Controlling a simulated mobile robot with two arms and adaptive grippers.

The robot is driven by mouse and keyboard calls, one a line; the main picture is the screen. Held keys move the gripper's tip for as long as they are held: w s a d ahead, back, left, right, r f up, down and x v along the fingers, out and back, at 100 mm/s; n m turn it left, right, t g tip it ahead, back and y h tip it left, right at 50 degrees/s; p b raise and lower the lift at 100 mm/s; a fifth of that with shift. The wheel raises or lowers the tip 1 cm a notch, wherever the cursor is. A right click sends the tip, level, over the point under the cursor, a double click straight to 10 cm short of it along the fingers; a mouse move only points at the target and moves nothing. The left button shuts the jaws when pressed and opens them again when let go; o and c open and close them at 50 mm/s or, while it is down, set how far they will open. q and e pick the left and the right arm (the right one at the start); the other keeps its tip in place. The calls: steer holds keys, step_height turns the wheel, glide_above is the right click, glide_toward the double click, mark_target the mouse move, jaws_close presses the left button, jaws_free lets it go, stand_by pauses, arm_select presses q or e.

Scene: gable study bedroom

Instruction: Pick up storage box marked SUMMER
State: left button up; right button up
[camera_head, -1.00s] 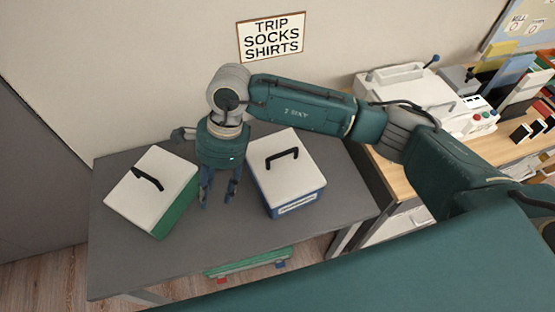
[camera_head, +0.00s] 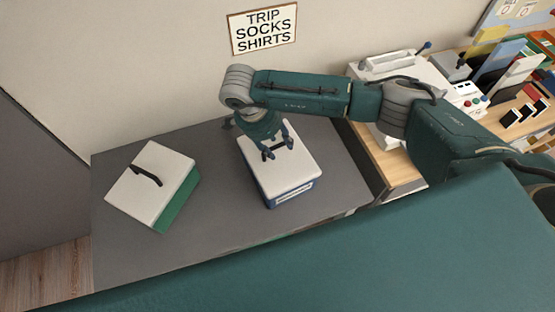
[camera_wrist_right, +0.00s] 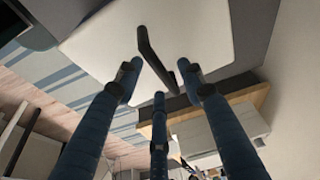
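A blue box (camera_head: 290,174) with a white lid and a black handle stands on the grey table; the label on its front is too small to read. A green box (camera_head: 145,200) with a white lid and black handle stands to its left; no label shows on it. My right gripper (camera_head: 280,150) is over the blue box's lid at its handle, pointing down. In the right wrist view, its fingers (camera_wrist_right: 158,78) are apart, with the black handle (camera_wrist_right: 153,55) near their tips; a firm hold does not show. My left gripper is out of view.
The grey table (camera_head: 225,225) has free room between and around the boxes. A wooden desk (camera_head: 390,165) with a white machine and several books stands to the right. A sign (camera_head: 262,30) reading TRIP SOCKS SHIRTS hangs on the wall.

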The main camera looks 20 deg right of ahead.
steer(key=shift+x, duration=1.25)
jaws_close()
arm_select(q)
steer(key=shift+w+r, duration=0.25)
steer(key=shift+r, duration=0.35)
arm_select(e)
steer(key=shift+w+r, duration=0.1)
steer(key=shift+r, duration=0.1)
